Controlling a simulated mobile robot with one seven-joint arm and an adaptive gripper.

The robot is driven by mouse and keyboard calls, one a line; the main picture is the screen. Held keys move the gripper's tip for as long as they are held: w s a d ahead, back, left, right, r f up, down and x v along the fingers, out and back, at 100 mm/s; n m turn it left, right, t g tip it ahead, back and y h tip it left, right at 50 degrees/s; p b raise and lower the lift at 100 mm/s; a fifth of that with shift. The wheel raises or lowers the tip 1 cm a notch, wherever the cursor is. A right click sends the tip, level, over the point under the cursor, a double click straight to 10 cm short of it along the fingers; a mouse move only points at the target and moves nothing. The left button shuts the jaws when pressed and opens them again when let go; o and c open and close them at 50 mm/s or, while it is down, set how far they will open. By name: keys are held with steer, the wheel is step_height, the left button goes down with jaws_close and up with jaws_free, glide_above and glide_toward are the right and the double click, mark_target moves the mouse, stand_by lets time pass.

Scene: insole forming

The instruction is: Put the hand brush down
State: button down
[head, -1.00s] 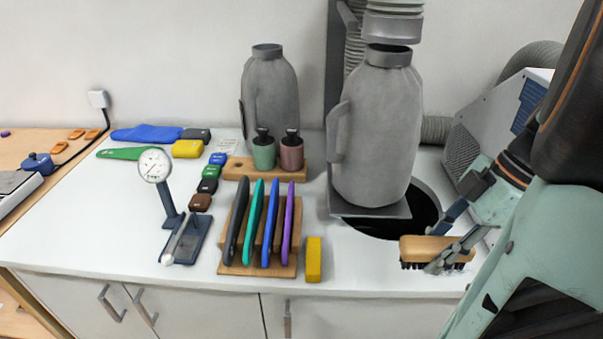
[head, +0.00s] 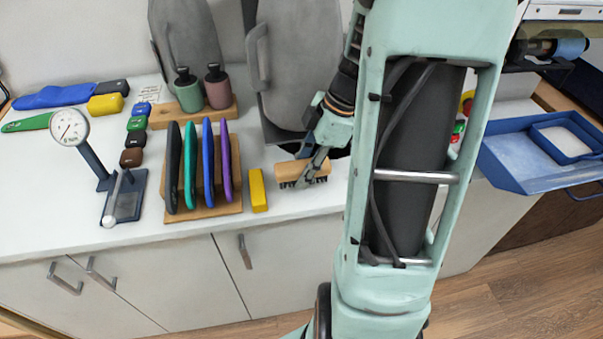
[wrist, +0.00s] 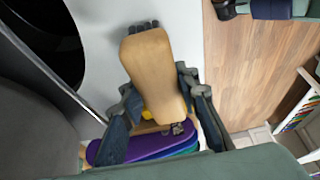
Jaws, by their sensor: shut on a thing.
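The hand brush (head: 290,172) has a wooden back and dark bristles pointing down. My gripper (head: 312,172) is shut on it near the front of the white counter, right of the yellow block. I cannot tell whether the bristles touch the counter. In the wrist view the brush's wooden back (wrist: 153,65) lies between the two fingers of my gripper (wrist: 165,105), which are closed against its sides. My arm hides part of the counter to the right of the brush.
A yellow block (head: 258,190) stands left of the brush, beside a wooden rack (head: 205,209) of coloured insoles. A grey vessel (head: 300,60) stands behind, by a dark round opening (wrist: 45,45). A blue tray (head: 515,165) is at the right.

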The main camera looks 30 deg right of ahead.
steer(key=shift+f, duration=1.15)
steer(key=shift+f+b, duration=0.2)
steer(key=shift+b, duration=0.1)
steer(key=c, duration=1.5)
jaws_free()
steer(key=shift+r, duration=0.1)
steer(key=shift+d+r+p, duration=0.2)
steer(key=shift+r+p, duration=0.15)
steer(key=shift+r, duration=0.1)
steer(key=v, duration=1.1)
steer(key=shift+s+d+r+p, duration=0.1)
steer(key=shift+s+p, duration=0.05)
steer(key=shift+p, duration=0.15)
